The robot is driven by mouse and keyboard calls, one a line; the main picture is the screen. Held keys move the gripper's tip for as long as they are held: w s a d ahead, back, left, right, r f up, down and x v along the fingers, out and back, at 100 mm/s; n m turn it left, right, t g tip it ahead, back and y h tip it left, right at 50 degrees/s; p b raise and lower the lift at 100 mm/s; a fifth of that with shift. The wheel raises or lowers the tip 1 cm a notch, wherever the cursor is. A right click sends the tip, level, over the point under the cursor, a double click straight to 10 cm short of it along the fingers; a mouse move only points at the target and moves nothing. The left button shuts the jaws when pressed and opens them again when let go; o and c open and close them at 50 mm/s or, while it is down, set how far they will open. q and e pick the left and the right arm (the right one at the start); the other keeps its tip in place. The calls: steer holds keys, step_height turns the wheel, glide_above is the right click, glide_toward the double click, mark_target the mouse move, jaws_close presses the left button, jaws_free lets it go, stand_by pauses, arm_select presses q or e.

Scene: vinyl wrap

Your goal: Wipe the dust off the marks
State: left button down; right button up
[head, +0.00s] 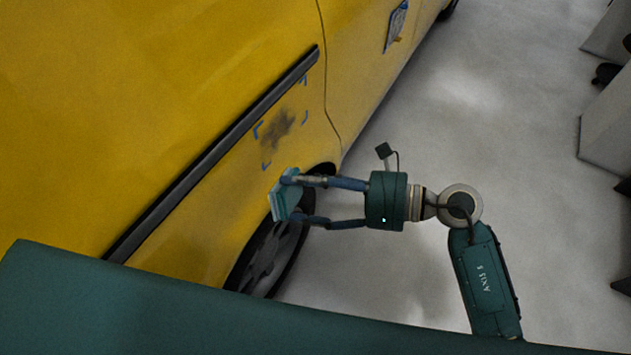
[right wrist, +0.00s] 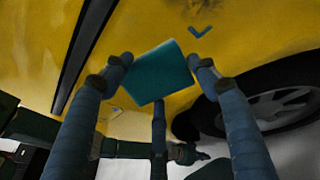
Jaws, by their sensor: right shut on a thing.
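A dark dust smudge (head: 277,130) lies on the yellow car's side panel in the head view, inside blue corner marks (head: 266,166). My right gripper (head: 290,197) is shut on a teal cloth or pad (head: 279,196), just below and beside the marks in the head view. The teal pad (right wrist: 158,72) sits between the fingers in the right wrist view. Whether the pad touches the panel I cannot tell. My left gripper is not in view.
The yellow car (head: 190,60) fills the left, with a black trim strip (head: 215,158) running diagonally above the marks. A wheel (head: 268,255) is below the pad. Grey floor (head: 460,110) is clear to the right, with pale boxy furniture (head: 608,125) at the far right.

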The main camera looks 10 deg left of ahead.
steer(key=shift+w+a+f+m+t+y+b, duration=0.25)
steer(key=shift+w+a+m+t, duration=0.4)
steer(key=shift+w+t, duration=0.35)
steer(key=shift+w+a+f+m+t+y+b, duration=0.2)
steer(key=shift+w+a+m+t, duration=0.3)
steer(key=shift+w+a+t, duration=0.5)
steer(key=shift+w+a+f+m+t+y+b, duration=0.25)
steer(key=shift+w+a+m+t, duration=0.35)
steer(key=shift+w, duration=0.7)
steer(key=shift+w+a, duration=0.3)
steer(key=shift+a, duration=0.35)
